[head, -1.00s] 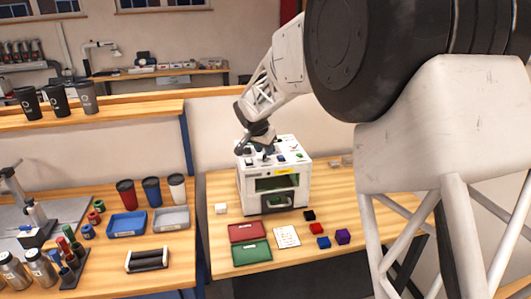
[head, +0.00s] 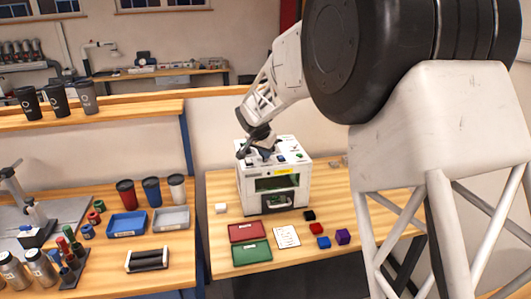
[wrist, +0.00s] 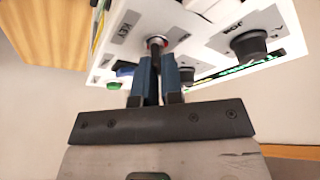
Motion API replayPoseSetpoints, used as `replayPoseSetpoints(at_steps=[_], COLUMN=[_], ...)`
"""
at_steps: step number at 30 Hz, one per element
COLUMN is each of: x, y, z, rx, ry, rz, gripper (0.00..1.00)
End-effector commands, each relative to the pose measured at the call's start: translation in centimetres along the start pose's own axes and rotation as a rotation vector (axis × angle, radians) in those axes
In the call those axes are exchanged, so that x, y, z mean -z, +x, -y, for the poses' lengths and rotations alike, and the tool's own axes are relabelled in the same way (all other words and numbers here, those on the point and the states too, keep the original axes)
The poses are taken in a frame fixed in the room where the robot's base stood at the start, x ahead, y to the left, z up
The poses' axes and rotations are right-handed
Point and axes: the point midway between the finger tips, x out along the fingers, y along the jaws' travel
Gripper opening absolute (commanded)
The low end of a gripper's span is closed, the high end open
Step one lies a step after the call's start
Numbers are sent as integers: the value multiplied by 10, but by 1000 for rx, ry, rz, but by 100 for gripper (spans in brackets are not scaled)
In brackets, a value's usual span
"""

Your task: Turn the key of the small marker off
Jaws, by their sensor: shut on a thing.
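The small marker (head: 260,205) is a white box with a dark window and a black handle, standing on the wooden table. My gripper (head: 253,151) is at its top panel. In the wrist view the key (wrist: 156,42) sits in a round metal lock beside the label "KEY". My gripper (wrist: 157,75) has its two blue fingers shut on the key's dark grip, at the lock. The fingers hide part of the key, so its exact angle is hard to tell.
Black knobs (wrist: 249,44) and a green button (wrist: 114,85) sit close to the fingers on the panel. Red (head: 249,232) and green trays (head: 252,253), a paper card and several small cubes lie in front of the marker.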

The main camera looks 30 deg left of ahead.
Motion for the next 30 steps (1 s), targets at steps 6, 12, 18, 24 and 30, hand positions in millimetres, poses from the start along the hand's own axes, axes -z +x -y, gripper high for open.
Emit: replayPoseSetpoints(at_steps=[6, 12, 18, 24, 30], x=[0, 1, 0, 0, 0], y=[0, -1, -1, -1, -1], z=[0, 0, 1, 2, 2], rx=[7, 31, 71, 122, 177], ry=[-16, -71, -168, -294, -424], rz=[0, -2, -1, -1, 0], gripper=[0, 0, 0, 0, 0])
